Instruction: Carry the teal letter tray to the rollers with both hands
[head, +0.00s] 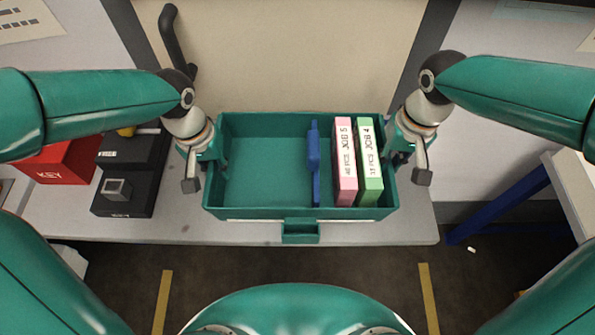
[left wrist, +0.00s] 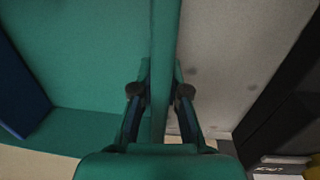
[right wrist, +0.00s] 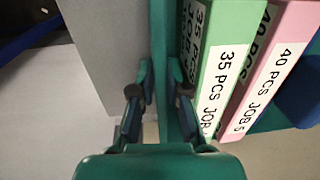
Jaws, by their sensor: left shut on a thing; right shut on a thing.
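The teal letter tray (head: 265,170) is in the middle of the head view, over the grey table. It holds a pink box (head: 345,165) and a green box (head: 370,165) on its right side, with a blue divider (head: 314,165) left of them. My left gripper (head: 205,165) is shut on the tray's left wall; the wall runs between its fingers in the left wrist view (left wrist: 160,95). My right gripper (head: 408,160) is shut on the right wall, which also shows between the fingers in the right wrist view (right wrist: 165,90). Whether the tray touches the table is unclear.
The grey table (head: 100,220) runs under the tray. A red key box (head: 60,162) and black boxes (head: 125,190) stand at its left. A beige panel with a dark handle (head: 172,40) rises behind. A blue-legged table (head: 515,195) stands at the right, across a floor gap.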

